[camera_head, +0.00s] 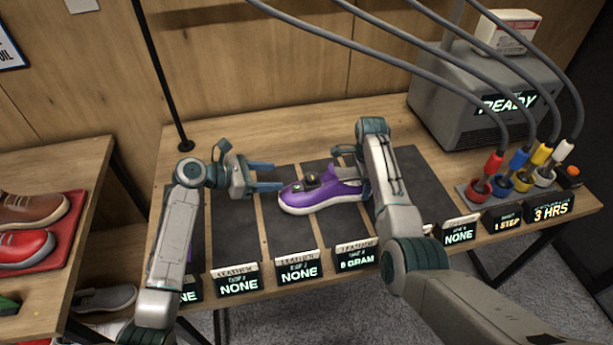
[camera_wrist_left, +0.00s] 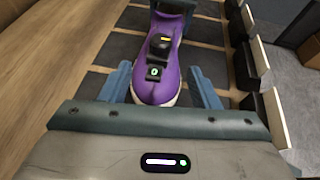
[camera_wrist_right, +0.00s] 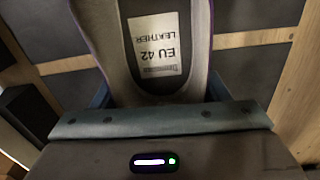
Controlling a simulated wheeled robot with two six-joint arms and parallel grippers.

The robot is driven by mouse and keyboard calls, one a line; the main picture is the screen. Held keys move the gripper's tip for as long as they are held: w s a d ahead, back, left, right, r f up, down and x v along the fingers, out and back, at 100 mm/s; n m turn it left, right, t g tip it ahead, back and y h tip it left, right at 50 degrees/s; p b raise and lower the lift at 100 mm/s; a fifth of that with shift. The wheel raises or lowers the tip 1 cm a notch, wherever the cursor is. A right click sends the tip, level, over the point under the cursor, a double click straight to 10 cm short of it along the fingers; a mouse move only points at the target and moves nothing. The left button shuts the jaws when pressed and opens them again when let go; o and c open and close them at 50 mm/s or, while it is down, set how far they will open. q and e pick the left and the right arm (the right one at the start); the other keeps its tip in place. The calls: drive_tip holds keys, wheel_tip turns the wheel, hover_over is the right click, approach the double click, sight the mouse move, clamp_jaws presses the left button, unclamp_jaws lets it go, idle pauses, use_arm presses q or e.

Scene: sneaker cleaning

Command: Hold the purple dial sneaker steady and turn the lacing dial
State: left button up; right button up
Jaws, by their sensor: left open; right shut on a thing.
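The purple dial sneaker (camera_head: 315,195) lies on a dark mat on the table, toe to the left, with a pale sole. Its lacing dial (camera_head: 312,180) is a black knob on top; in the left wrist view the knob (camera_wrist_left: 160,45) has a yellow mark, beside a small display reading 0 (camera_wrist_left: 153,72). My left gripper (camera_head: 268,175) is open at the toe end; its fingers stand on either side of the toe in the left wrist view. My right gripper (camera_head: 352,168) is shut on the heel end; the right wrist view shows the insole label "EU 42 LEATHER" (camera_wrist_right: 158,45).
Display signs (camera_head: 298,268) line the table's front edge. A grey machine reading READY (camera_head: 470,90) stands at the back right, with hoses running to coloured plugs (camera_head: 520,160). Brown and red shoes (camera_head: 25,248) sit on a left-hand table. Empty mats (camera_head: 235,230) lie left of the sneaker.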

sight(308, 176)
use_arm(q)
drive_tip(key=x, duration=1.1)
drive_tip(key=shift+d, duration=0.1)
drive_tip(key=c, duration=1)
